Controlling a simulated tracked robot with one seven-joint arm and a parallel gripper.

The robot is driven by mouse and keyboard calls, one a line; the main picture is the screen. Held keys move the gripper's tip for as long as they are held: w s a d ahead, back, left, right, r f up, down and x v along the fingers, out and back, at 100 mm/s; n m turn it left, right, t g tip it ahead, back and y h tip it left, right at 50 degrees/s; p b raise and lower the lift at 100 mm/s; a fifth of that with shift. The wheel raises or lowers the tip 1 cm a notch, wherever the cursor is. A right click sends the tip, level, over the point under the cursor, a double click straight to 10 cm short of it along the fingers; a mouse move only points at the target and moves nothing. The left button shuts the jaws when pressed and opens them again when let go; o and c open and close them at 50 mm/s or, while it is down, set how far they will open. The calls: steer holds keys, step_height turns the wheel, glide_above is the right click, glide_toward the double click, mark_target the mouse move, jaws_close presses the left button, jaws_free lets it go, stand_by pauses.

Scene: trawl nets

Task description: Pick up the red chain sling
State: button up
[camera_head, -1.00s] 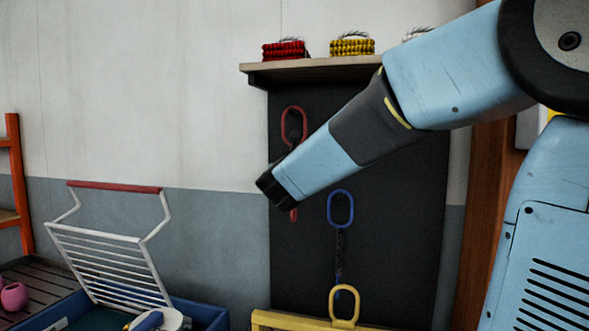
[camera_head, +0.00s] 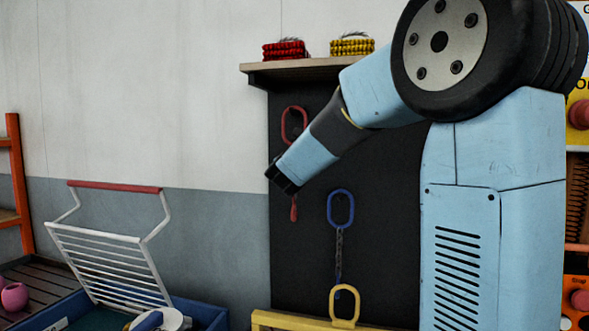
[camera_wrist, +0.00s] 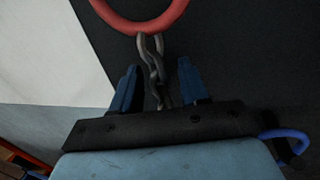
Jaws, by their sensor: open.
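The red chain sling hangs against the black board; its red ring (camera_head: 283,122) shows above my gripper (camera_head: 280,181) in the head view, and a red lower end (camera_head: 293,210) shows below it. In the wrist view the red ring (camera_wrist: 141,28) is at the top, with dark chain links (camera_wrist: 153,58) hanging from it. My gripper (camera_wrist: 157,78) is open. Its two blue fingers stand left and right of the chain in that view, with gaps on both sides. I cannot tell how deep the chain lies between them. My gripper hides the chain's middle in the head view.
A blue chain sling (camera_head: 331,207) hangs just right, above a yellow ring (camera_head: 344,288). A shelf (camera_head: 300,66) with red (camera_head: 284,50) and yellow coils (camera_head: 351,47) juts out above. A white rack (camera_head: 105,240) stands lower left. The wall left of the board is clear.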

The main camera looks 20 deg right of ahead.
steer(key=shift+c, duration=0.4)
jaws_close()
